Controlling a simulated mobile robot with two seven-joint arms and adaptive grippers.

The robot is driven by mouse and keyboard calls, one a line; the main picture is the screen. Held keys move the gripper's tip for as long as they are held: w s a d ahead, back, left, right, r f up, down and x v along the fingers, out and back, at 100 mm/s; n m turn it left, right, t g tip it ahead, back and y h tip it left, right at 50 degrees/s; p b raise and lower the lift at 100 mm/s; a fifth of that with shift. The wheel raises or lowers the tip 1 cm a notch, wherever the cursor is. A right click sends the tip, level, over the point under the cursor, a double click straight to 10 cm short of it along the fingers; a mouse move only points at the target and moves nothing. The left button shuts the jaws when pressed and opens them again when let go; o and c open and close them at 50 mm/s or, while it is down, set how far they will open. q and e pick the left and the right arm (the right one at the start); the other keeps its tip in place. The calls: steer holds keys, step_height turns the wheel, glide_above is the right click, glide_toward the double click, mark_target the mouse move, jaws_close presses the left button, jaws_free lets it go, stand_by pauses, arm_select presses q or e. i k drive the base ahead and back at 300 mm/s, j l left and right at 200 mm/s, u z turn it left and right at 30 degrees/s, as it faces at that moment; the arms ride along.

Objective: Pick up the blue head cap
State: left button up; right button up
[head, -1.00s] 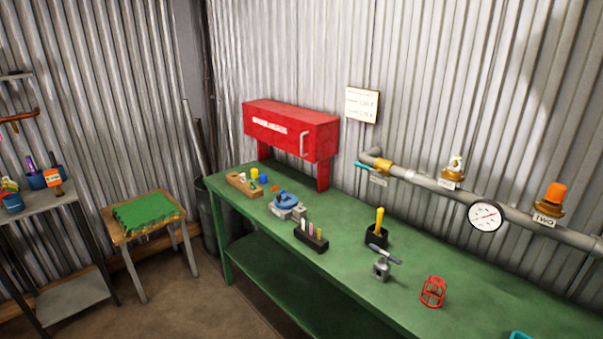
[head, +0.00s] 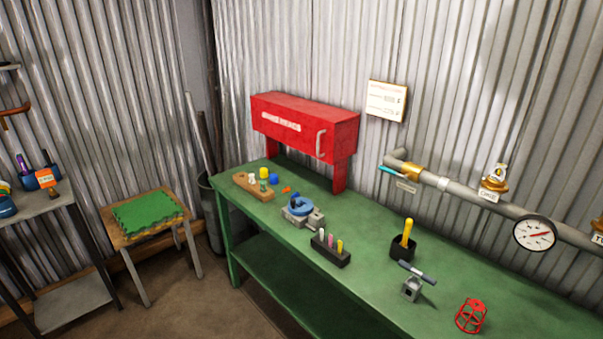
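A small blue cap-like piece (head: 273,178) sits on the green bench (head: 372,297) toward its far left end, beside a wooden block (head: 244,186) with several small coloured pieces. A larger blue round part (head: 298,206) sits on a grey vise-like fixture (head: 305,220) nearer the bench's front. I cannot tell for certain which blue thing is the head cap; the small one looks more like a cap. Neither of my grippers is in view.
A red cabinet (head: 290,124) stands on legs behind these pieces. A black holder with coloured sticks (head: 330,249), a yellow-handled tool in a black box (head: 404,241) and a red cage (head: 471,315) are farther right. A pipe with a gauge (head: 535,234) runs along the wall.

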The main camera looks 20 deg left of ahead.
mark_target(273, 178)
steer(key=i+j+z, duration=0.25)
steer(key=i+j, duration=0.15)
steer(key=j, duration=0.25)
steer(key=i+j+z, duration=0.1)
steer(key=j, duration=0.3)
steer(key=i+j, duration=0.15)
steer(key=j, duration=0.2)
steer(key=i+j, duration=0.2)
steer(key=j, duration=0.15)
steer(key=i+j+z, duration=0.1)
steer(key=j, duration=0.25)
steer(key=i+j, duration=0.2)
steer(key=j, duration=0.15)
steer(key=i+j, duration=0.15)
steer(key=j, duration=0.2)
steer(key=i+j, duration=0.2)
steer(key=j, duration=0.15)
steer(key=z, duration=0.05)
